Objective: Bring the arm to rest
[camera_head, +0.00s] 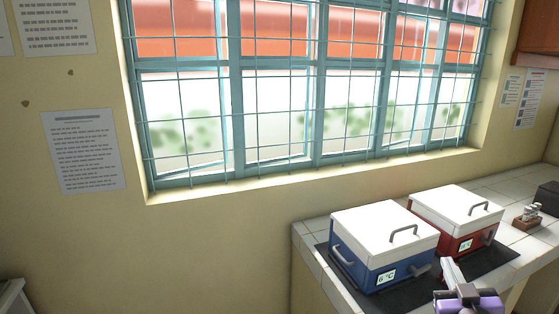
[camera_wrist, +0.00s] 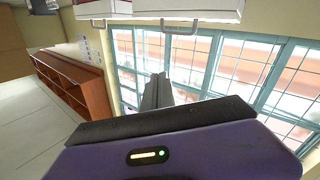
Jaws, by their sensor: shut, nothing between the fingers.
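My gripper (camera_head: 447,263) shows at the lower right of the head view, in front of the red box, with its purple body at the bottom edge. Its grey fingers are together and empty; they also show in the wrist view (camera_wrist: 160,78). The fingers point up towards the boxes and overlap the front of the red box in the picture; I cannot tell the exact gap. The blue box (camera_head: 368,262) with a white lid and grey handles is to the left of my gripper. The red box (camera_head: 455,243), also white-lidded, stands beside it. Both lids look shut.
The boxes stand on dark mats (camera_head: 383,299) on a white tiled counter (camera_head: 507,188). A small rack (camera_head: 527,218) with vials stands at the right, near a dark box (camera_head: 549,196). A barred window (camera_head: 300,105) is behind. The wrist view shows a brown shelf (camera_wrist: 72,82).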

